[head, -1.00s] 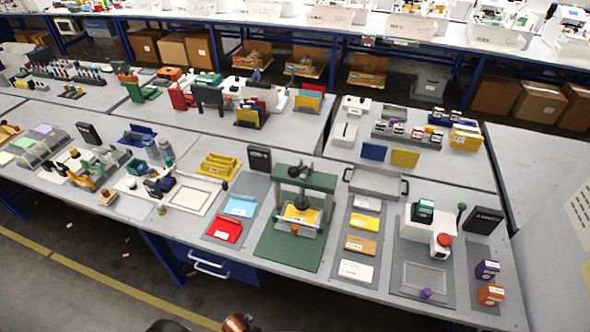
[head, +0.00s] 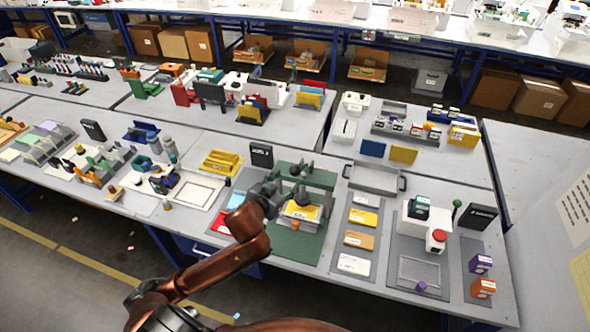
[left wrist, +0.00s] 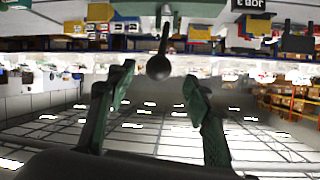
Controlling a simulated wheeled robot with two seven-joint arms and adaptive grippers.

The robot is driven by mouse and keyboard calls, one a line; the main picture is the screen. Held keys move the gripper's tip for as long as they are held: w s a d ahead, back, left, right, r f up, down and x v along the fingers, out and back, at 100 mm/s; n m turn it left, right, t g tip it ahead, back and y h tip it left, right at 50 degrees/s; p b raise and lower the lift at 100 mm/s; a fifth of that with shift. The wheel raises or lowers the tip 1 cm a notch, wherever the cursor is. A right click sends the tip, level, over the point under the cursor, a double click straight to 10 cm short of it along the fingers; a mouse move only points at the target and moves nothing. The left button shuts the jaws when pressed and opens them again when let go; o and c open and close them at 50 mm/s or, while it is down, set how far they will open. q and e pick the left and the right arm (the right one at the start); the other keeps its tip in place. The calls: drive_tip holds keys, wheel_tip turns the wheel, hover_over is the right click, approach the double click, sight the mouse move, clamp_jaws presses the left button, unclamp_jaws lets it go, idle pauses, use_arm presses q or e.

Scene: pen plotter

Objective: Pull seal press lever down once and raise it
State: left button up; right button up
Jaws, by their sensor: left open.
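The green seal press (head: 322,178) stands on a green base mat near the middle of the front table. Its dark lever with a round black knob (head: 294,170) points toward me at the top of the frame. In the left wrist view, the knob (left wrist: 158,67) shows near the gap between the fingertips. My left gripper (head: 282,182) is in front of the press at its left side. In the left wrist view, its two green-faced fingers (left wrist: 158,75) are spread apart and hold nothing. Contact with the lever is not visible. My right gripper is not in view.
A black sign (head: 262,154) stands behind the press on the left. A yellow item (head: 302,211) lies under the press. Cards on a grey strip (head: 365,218) lie to its right, with a grey tray (head: 374,180) behind.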

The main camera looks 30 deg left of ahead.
sight(293, 173)
use_arm(q)
drive_tip(key=shift+w+d+r, duration=0.1)
drive_tip(key=shift+w+r, duration=0.2)
drive_tip(key=shift+r, duration=0.15)
drive_tip(key=x, duration=0.7)
drive_tip(key=shift+w+f, duration=0.1)
drive_tip(key=shift+w, duration=0.1)
drive_tip(key=shift+c, duration=0.6)
clamp_jaws()
